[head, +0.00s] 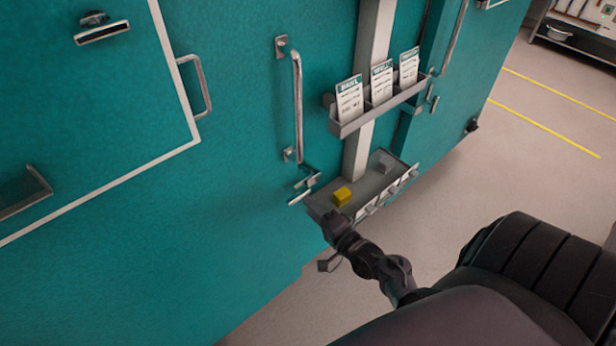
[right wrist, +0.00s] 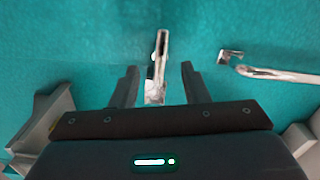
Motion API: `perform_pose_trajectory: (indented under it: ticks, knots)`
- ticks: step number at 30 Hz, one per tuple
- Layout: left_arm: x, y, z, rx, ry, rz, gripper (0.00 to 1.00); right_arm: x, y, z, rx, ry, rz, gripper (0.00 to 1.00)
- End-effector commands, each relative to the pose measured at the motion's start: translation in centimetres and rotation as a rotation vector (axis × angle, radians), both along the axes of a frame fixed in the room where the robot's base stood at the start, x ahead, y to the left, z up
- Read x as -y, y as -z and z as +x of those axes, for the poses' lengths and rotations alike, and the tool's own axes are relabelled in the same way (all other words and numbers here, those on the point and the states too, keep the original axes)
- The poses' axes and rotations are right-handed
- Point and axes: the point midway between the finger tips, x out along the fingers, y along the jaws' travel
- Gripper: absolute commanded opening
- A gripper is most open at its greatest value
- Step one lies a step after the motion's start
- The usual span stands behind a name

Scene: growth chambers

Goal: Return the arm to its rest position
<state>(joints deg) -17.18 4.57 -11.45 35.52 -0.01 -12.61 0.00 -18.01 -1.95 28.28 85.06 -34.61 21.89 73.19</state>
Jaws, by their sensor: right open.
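My right arm comes in from the lower right in the head view. Its gripper (head: 331,220) is near the teal chamber door, just below a small metal latch (head: 304,187) and beside a grey tray. In the right wrist view the two dark fingers of my right gripper (right wrist: 160,80) stand apart. The chrome latch (right wrist: 157,66) shows in the gap between them, against the teal door. I cannot tell whether the fingers touch it. Nothing shows as held. My left gripper is not in view.
A long vertical door handle (head: 298,105) is above the latch. The grey tray (head: 325,205) holds a yellow block (head: 342,196) and a grey block (head: 383,163). A card rack (head: 380,108) with three cards is above it. Open floor (head: 500,180) lies to the right.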

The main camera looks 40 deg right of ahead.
Motion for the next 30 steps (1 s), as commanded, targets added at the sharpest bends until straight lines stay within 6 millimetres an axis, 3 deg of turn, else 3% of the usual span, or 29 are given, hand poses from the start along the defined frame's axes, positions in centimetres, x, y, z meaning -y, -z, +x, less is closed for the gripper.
perform_pose_trajectory:
  ticks: [13,17,20,23,26,30]
  knots:
    - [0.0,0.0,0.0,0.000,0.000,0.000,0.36,0.0,0.0,0.0,0.000,0.000,0.000,0.41]
    - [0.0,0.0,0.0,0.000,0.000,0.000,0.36,-0.7,1.7,-0.1,-0.039,-0.006,-0.027,0.41]
    - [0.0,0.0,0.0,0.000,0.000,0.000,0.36,-2.3,5.8,-0.7,-0.137,-0.025,-0.106,0.41]
    - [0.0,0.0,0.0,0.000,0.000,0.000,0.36,-5.0,12.0,-2.5,-0.287,-0.080,-0.242,0.41]
    - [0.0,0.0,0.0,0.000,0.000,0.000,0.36,-7.7,18.5,-5.8,-0.452,-0.175,-0.408,0.41]
    - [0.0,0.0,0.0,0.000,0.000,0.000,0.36,-10.7,26.5,-12.4,-0.661,-0.359,-0.653,0.41]
